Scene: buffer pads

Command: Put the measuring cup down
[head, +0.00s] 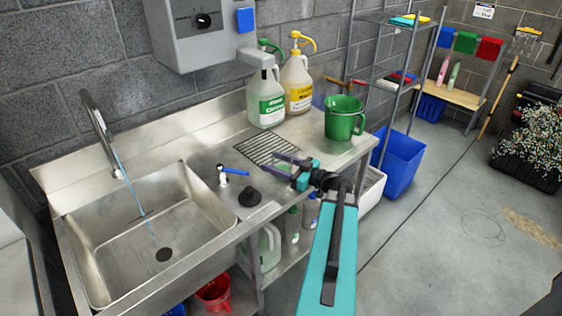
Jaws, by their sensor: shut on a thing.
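My gripper (281,163) reaches in from the lower right over the steel counter (207,166), near the drain grate. It is shut on a small, pale, see-through thing with a green tint, which looks like the measuring cup (285,158). The fingers hide part of it, and its shape is hard to make out. I cannot tell whether it touches the surface or hangs just above it. A larger green jug (341,121) with a handle stands upright on the right end of the counter, apart from my gripper.
A dark drain grate (262,149) is set into the counter. Water runs into the sink (110,245).

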